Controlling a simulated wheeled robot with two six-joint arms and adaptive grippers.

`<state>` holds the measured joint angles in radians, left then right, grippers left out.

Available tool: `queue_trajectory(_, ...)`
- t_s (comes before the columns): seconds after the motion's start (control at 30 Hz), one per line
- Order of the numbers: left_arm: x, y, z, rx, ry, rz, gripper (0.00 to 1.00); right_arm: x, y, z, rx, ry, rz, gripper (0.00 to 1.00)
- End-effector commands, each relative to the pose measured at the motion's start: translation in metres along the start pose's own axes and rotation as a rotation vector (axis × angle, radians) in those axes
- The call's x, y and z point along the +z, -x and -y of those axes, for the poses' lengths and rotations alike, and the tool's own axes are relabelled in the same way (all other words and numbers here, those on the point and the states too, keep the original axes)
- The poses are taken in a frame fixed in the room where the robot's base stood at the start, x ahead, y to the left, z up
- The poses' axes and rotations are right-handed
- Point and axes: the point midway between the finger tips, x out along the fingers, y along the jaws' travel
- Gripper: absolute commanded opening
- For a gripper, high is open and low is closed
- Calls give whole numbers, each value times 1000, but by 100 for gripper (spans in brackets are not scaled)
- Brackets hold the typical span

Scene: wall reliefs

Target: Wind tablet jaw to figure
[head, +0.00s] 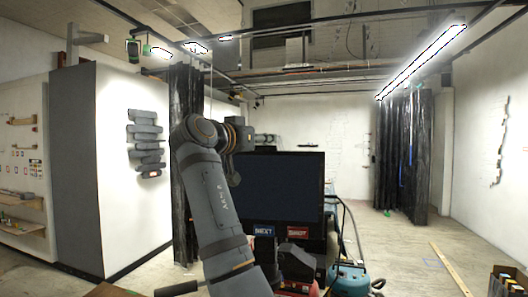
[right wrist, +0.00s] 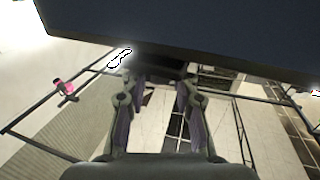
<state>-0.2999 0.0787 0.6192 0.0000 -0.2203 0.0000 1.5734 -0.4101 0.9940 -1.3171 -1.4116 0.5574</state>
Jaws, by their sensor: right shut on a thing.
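A large dark tablet (head: 285,185) stands upright at the middle of the head view, partly behind my right arm. Its dark flat panel also crosses the top of the right wrist view (right wrist: 200,30). My right gripper (right wrist: 157,78) has its two fingers reaching up to the panel's lower edge. They are shut on a dark part (right wrist: 160,64) there, mostly hidden under the edge. In the head view my right arm bends just left of the tablet, and the fingertips are not clear. I see no readable figure. My left gripper is not in view.
A blue NEXT button (head: 263,230) and a red button (head: 297,231) sit below the tablet. Black hoses and a teal machine (head: 348,278) stand right of it. Grey slab reliefs (head: 146,143) hang on the left wall. The floor at right is mostly open.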

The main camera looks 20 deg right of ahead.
Motion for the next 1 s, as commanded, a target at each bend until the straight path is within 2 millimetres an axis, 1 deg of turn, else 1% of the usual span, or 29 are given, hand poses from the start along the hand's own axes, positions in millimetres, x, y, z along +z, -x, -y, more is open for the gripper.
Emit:
queue_trajectory(0.2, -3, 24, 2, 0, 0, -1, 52, -6, 0, 4, 163, 6, 3, 0)
queue_trajectory(0.4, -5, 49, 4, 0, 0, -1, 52, -7, -1, 6, 269, 5, 4, 0)
queue_trajectory(0.5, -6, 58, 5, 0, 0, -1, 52, -6, -1, 6, 303, 4, 3, 0)
queue_trajectory(0.7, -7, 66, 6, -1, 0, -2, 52, -2, -1, 6, 343, 2, -2, 0)
queue_trajectory(1.0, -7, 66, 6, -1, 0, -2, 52, 0, -1, 5, 352, 1, -3, 0)
